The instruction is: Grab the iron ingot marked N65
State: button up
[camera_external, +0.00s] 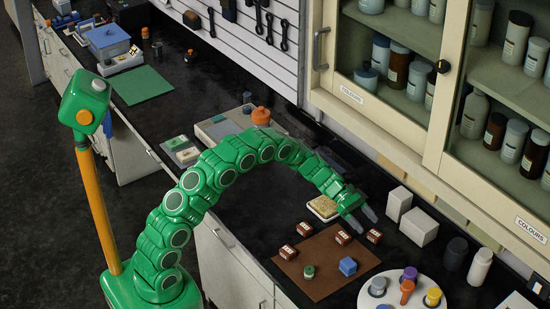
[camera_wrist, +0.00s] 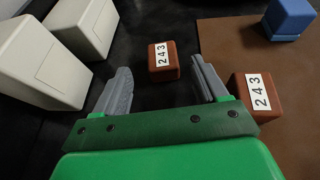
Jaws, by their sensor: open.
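Several small reddish-brown blocks with white labels lie on and around the brown mat. In the wrist view one block (camera_wrist: 163,61) reads 243 and sits on the black counter ahead of my fingertips, between their lines. A second block (camera_wrist: 259,96), also reading 243, is right of my right finger at the mat's edge. In the external view two more blocks, a left one (camera_external: 288,253) and an upper one (camera_external: 304,230), have labels too small to read. I can read no N65 mark. My gripper (camera_external: 363,218) is open and empty, above the counter.
The brown mat (camera_external: 322,284) also bears a blue cube (camera_external: 348,266) and a green-topped piece (camera_external: 309,271). Two white boxes (camera_external: 418,228) stand right of my gripper, close to the left finger in the wrist view. A round white tray (camera_external: 448,297) with coloured bottles is at lower right.

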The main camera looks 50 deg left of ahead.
aim_at(375, 233)
jog(key=shift+x, duration=2.75)
jog(key=shift+s, duration=0.15)
jog(key=shift+c, duration=0.4)
grip_shut()
jog(key=shift+r, duration=0.15)
